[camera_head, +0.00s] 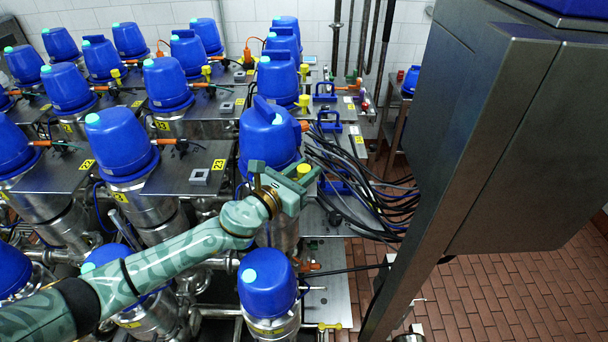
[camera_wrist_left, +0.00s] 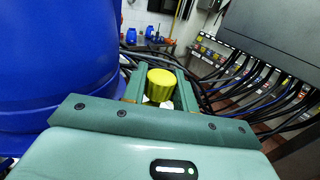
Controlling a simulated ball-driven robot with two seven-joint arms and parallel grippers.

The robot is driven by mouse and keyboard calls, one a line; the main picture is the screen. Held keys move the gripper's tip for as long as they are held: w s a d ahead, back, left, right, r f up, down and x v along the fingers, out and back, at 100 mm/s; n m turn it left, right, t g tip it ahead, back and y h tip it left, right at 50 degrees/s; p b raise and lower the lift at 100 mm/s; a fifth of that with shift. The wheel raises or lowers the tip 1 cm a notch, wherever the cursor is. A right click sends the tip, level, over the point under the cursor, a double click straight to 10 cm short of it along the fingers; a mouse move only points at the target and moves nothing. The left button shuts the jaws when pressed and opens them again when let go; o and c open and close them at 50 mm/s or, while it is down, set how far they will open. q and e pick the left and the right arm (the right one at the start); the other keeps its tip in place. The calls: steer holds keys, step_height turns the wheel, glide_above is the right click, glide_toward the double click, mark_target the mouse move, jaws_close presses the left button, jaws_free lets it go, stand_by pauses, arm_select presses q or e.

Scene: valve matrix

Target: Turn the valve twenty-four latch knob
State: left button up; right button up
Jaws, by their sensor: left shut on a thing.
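A yellow knob (camera_head: 304,169) with a ribbed side stands beside a large blue-capped valve (camera_head: 266,132). I take it for the valve twenty-four latch knob, but its number label is hidden. My left gripper (camera_head: 299,179) is at the knob, on the near right side of the cap. In the left wrist view the yellow knob (camera_wrist_left: 160,80) sits between my two green fingers, and the left gripper (camera_wrist_left: 162,92) is shut on it. The lower part of the knob is hidden by the gripper. My right gripper is not in view.
Rows of blue-capped valves (camera_head: 118,140) stand to the left, with a 23 label (camera_head: 218,164) nearby. Another blue cap (camera_head: 267,284) stands in front, below my left arm. Black cables (camera_head: 375,190) hang to the right, before a steel cabinet (camera_head: 510,130).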

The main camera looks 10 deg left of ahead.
arm_select(q)
steer(key=shift+f+m+g+h+b, duration=0.1)
steer(key=shift+m+g+h+b, duration=0.5)
steer(key=shift+m+h+b, duration=0.4)
steer(key=o, duration=0.9)
steer(key=shift+o, duration=0.2)
steer(key=b+v, duration=0.5)
steer(key=v, duration=1.1)
steer(key=shift+a, duration=0.25)
